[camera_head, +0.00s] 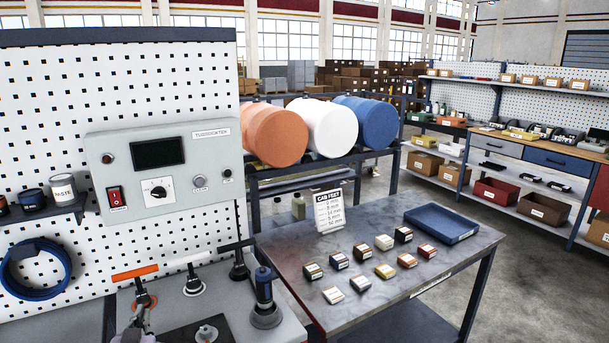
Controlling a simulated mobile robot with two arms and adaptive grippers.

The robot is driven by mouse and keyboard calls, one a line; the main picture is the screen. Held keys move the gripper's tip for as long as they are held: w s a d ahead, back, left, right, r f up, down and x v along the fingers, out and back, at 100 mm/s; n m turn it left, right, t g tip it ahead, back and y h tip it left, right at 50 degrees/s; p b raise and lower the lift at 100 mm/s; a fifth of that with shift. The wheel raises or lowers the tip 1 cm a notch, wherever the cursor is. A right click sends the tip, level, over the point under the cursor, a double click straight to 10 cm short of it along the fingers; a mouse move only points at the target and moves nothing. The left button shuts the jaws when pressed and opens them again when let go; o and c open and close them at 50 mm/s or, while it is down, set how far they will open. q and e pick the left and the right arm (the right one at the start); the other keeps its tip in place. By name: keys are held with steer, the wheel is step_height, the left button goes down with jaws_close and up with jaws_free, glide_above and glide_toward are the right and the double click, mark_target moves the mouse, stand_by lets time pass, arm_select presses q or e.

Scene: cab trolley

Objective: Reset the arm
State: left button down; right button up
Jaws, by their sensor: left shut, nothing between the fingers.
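My left gripper (141,323) shows at the bottom left edge, partly cut off by the frame. It is shut and empty, in front of the lever with the orange handle (135,272). I cannot tell whether it touches that lever. A white-handled lever (190,262) and a black-handled lever (238,246) stand to its right on the grey bench (222,290). My right gripper is not in view.
A grey control box (158,160) hangs on the pegboard (60,90) above the bench. A blue roll (35,268) hangs at left. To the right, a metal trolley (375,285) carries several small blocks, a sign (329,211) and a blue tray (441,223).

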arm_select(q)
steer(key=s+d+f+m+g+h, duration=0.15)
steer(key=s+d+f+g, duration=0.35)
steer(key=s, duration=0.7)
steer(key=s+d+f+m+g+h, duration=0.1)
steer(key=s+d+f+g+h, duration=0.15)
steer(key=s+d+f, duration=0.6)
steer(key=s+d+f+m+g+h, duration=0.15)
steer(key=s+d+g, duration=0.3)
steer(key=s, duration=0.95)
step_height(320, 180, down, 25)
steer(key=s+g, duration=0.1)
steer(key=s, duration=0.1)
steer(key=s+a+f, duration=0.2)
steer(key=s+f, duration=0.6)
steer(key=s+a+f+g+b, duration=0.1)
steer(key=s+f, duration=0.7)
steer(key=f, duration=0.1)
steer(key=shift+s+a, duration=0.25)
steer(key=shift+a, duration=0.15)
